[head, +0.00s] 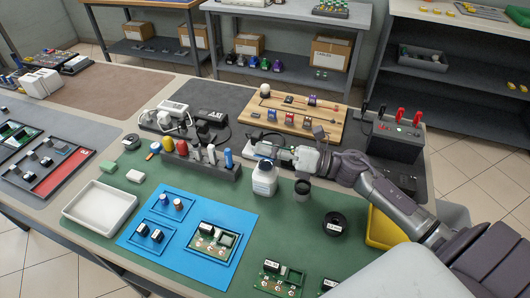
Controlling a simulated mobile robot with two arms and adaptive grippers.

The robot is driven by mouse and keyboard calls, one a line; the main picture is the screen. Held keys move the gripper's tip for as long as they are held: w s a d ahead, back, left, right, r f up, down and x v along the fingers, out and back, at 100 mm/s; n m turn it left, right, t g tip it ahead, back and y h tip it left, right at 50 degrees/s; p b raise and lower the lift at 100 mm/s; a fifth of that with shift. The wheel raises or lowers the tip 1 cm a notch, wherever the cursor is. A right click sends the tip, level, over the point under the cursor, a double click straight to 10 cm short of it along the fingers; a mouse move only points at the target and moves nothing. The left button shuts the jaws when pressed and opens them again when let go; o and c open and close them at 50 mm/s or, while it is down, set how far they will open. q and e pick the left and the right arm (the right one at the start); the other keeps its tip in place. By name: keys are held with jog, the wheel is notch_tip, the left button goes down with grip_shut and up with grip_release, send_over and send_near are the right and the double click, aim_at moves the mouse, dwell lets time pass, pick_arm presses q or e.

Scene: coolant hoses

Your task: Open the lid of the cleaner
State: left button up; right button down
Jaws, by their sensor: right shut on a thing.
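The cleaner appears to be a white bottle (264,181) with a label, standing upright on the green mat. My right gripper (268,156) comes in from the right and is at the top of this bottle. It is shut on the bottle's lid, which the fingers mostly hide. I cannot tell whether the lid is apart from the bottle. My left gripper is not in view.
A tool rack (217,170) is to the left. A blue mat (162,237) with parts lies in front; a yellow bin (384,229) is at the right.

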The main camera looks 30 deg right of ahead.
jog(key=m, duration=0.2)
jog(key=d+m, duration=0.1)
jog(key=shift+w+r+t+p, duration=0.3)
jog(key=shift+w+t, duration=0.1)
jog(key=m, duration=0.3)
jog(key=w+d+m+p, duration=0.1)
jog(key=shift+t+h, duration=0.3)
jog(key=shift+w+d+f+m+t+h+p, duration=0.15)
jog(key=shift+w+d+m+t+p, duration=0.15)
jog(key=shift+m, duration=0.95)
jog(key=shift+w+d+f+m+t+h+p, duration=0.1)
jog(key=shift+w+d+m+t+h+p, duration=0.25)
jog(key=shift+m, duration=0.95)
jog(key=shift+w+d+f+m+t+p, duration=0.2)
jog(key=shift+m+p, duration=0.25)
jog(key=shift+m, duration=0.8)
jog(key=c, duration=1.1)
grip_release()
jog(key=shift+d, duration=0.1)
jog(key=shift+s, duration=0.1)
